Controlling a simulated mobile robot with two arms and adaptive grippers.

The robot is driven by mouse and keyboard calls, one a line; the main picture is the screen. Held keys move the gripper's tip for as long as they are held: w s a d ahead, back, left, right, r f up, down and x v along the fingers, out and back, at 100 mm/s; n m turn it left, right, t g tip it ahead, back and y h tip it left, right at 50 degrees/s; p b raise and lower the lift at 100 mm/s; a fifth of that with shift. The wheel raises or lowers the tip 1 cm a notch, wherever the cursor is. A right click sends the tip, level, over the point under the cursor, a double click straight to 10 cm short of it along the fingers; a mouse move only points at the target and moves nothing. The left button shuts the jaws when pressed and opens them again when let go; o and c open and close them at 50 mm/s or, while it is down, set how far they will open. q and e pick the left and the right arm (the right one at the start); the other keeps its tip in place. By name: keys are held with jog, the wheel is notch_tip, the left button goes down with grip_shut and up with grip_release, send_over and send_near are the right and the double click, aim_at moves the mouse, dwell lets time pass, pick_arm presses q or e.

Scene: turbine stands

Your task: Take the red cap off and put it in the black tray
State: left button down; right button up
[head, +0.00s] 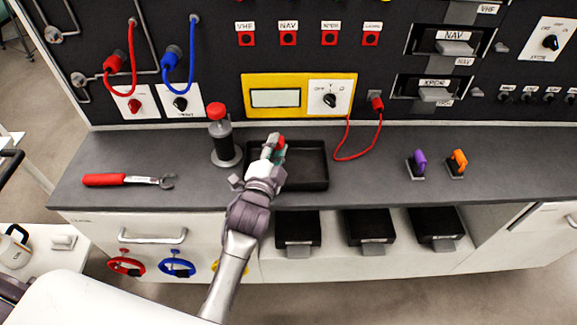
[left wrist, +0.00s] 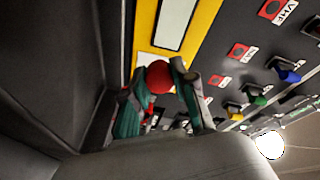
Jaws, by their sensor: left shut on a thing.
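My left gripper (head: 274,146) is over the left part of the black tray (head: 318,184), near its back edge. It is shut on a red rounded piece, the red cap (head: 281,141), which shows at the fingertips. In the left wrist view the red cap (left wrist: 158,76) sits between the two fingers. The black tray lies on the grey worktop. Left of it stands a dark cylinder (head: 218,137) on a round base, with a red knob-like top (head: 216,111). The gripper hides part of the tray's left side. My right gripper is not in view.
A red-handled wrench (head: 125,180) lies at the left of the worktop. A red cable (head: 362,154) hangs behind the tray's right side. A purple-handled piece (head: 419,162) and an orange-handled piece (head: 459,161) stand at the right. The instrument panel rises behind the worktop.

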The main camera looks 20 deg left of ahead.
pick_arm(q)
jog(key=c, duration=0.8)
grip_release()
jog(key=shift+c, duration=0.2)
jog(key=s, duration=1.2)
jog(key=shift+d, duration=0.15)
